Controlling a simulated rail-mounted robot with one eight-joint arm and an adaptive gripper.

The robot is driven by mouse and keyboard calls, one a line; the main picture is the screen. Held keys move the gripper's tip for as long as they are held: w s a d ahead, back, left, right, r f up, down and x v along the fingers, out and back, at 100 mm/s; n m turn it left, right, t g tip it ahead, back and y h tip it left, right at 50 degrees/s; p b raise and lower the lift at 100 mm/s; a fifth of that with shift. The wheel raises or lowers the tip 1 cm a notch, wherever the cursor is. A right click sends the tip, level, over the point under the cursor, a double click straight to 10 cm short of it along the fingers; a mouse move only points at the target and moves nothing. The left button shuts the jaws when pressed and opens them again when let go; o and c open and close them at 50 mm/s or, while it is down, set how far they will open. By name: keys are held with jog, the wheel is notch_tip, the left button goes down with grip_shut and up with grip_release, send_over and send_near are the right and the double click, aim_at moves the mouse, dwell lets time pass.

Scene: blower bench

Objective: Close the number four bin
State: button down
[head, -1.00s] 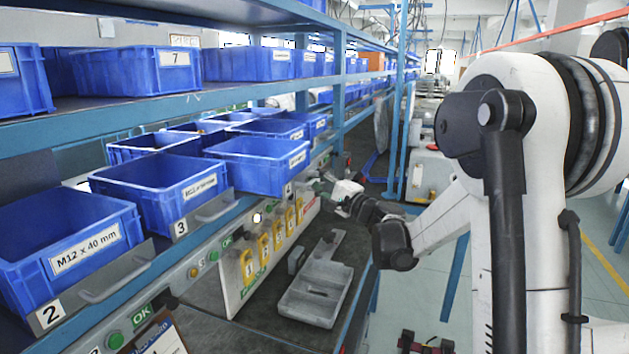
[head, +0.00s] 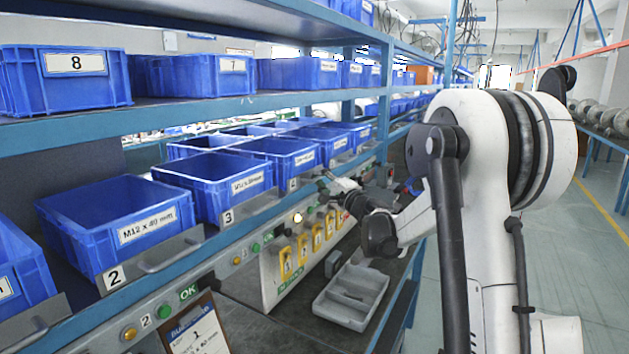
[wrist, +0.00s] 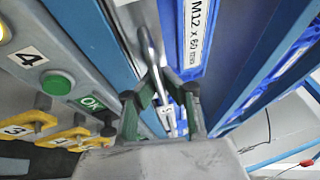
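The number four bin (head: 283,152) is a blue bin in the lower row, with a 4 plate under its front. Its front stands in line with the number three bin (head: 218,187). My gripper (head: 322,186) is at the front of the number four bin, beside its plate. In the wrist view the green fingers (wrist: 158,73) converge at their tips, at the end of a metal handle (wrist: 148,48). I cannot tell whether they grip it. The bin's M12 x 60 mm label (wrist: 199,30) shows to the right of the handle.
The number two bin (head: 120,222) stands nearer in the row. An upper shelf (head: 200,107) holds more blue bins. Below are a panel with a green button (wrist: 58,82) and yellow hooks (head: 285,262). A grey tray (head: 350,296) lies on the bench.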

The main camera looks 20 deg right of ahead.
jog(key=c, duration=1.8)
grip_release()
jog(key=v, duration=1.2)
jog(key=shift+a, duration=0.1)
